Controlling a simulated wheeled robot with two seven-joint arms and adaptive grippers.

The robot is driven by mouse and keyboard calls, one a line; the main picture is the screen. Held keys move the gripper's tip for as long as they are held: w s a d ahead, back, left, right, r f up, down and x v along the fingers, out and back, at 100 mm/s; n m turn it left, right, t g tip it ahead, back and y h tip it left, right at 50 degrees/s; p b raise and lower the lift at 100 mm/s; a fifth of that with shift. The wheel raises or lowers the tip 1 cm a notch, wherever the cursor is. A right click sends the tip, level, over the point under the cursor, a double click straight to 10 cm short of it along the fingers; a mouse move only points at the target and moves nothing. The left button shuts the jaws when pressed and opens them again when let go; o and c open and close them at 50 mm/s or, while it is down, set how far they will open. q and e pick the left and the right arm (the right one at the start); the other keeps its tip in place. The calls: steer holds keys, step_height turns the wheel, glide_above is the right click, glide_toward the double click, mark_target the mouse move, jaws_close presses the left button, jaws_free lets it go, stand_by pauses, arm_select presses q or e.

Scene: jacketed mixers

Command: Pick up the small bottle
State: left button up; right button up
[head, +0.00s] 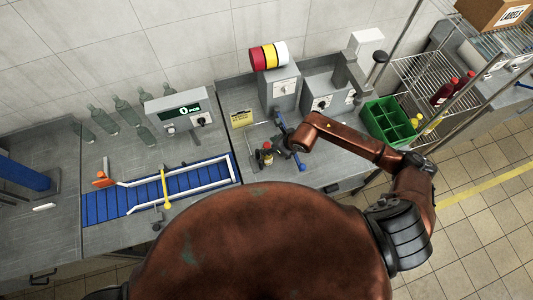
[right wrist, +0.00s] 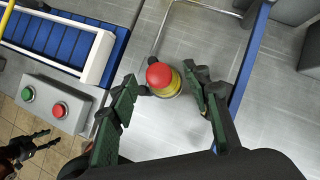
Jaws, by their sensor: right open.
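The small bottle (right wrist: 172,88) has a red cap and a yellow body. It stands on the grey worktop in the right wrist view, seen from above. In the head view the bottle (head: 267,147) shows small, right of the blue conveyor. My right gripper (right wrist: 161,78) is open, with one green-black finger on each side of the bottle. In the head view my right gripper (head: 281,149) partly covers the bottle's surroundings. My left gripper (right wrist: 32,146) shows small at the lower left of the wrist view.
The blue conveyor (head: 200,176) with white rails lies left of the bottle. A control box (right wrist: 52,102) with green and red buttons is at its front. A green crate (head: 374,112) stands to the right. Several clear green bottles (head: 104,120) stand at the back left.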

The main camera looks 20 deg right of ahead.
steer(key=shift+x, duration=1.25)
steer(key=shift+c, duration=0.4)
steer(key=c, duration=1.1)
steer(key=shift+s, duration=0.1)
jaws_close()
